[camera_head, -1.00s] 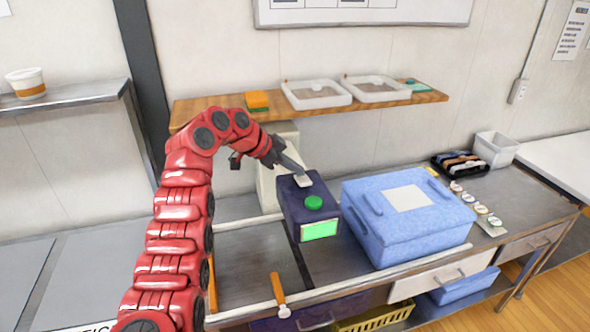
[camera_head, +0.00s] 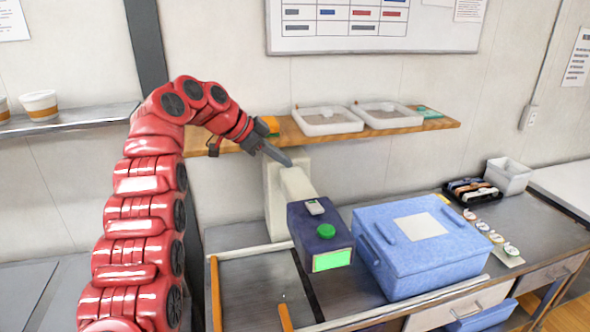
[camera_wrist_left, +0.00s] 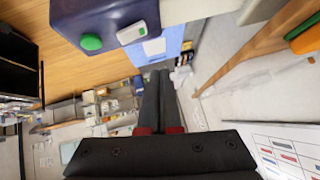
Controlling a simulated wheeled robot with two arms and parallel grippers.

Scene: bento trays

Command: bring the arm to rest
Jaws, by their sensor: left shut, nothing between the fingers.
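My left gripper (camera_head: 276,154) is shut and empty, raised in front of the shelf edge, above and behind the dark blue device with the green button (camera_head: 325,231). It touches nothing that I can see. In the left wrist view the shut fingers (camera_wrist_left: 160,84) point away over the room, with the dark blue device (camera_wrist_left: 112,22) at the top left. My red left arm rises from the bottom left in the head view and bends over to the right. My right gripper is not in view.
A blue lidded box (camera_head: 385,266) stands right of the device on the steel counter. A wooden shelf (camera_head: 290,130) with white trays (camera_head: 328,121) and an orange block is behind the gripper. Small round items (camera_head: 497,238) and a dark rack lie at the right.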

